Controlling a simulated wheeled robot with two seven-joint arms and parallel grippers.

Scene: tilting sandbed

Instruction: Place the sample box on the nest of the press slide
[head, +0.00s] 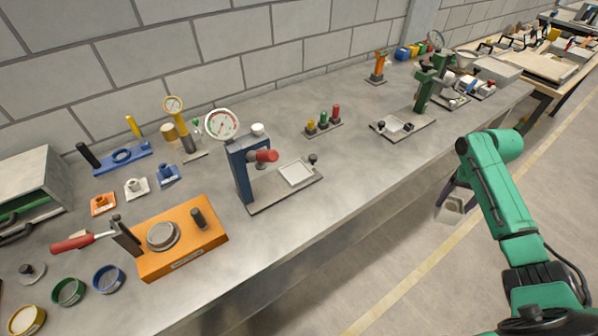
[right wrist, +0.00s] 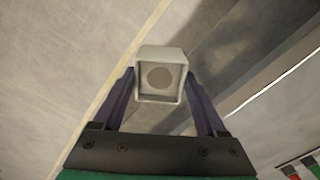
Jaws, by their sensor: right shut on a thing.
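My right gripper (head: 452,198) is shut on the sample box (head: 456,206), a small pale grey square box. It holds the box over the aisle, in front of the bench edge. In the right wrist view the sample box (right wrist: 161,76) sits between both fingers, with a round brownish disc showing inside it. A blue press (head: 243,170) with a dial gauge stands on the bench; a pale square nest (head: 297,173) lies on its base plate. A green press (head: 424,88) stands farther right, with a similar pale nest (head: 393,124) on its plate. My left gripper is out of view.
An orange fixture (head: 196,245) with a red-handled lever stands at the bench's near left. A small rack (head: 323,126) with coloured pegs stands between the presses. The bench front (head: 350,190) between the two presses is clear.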

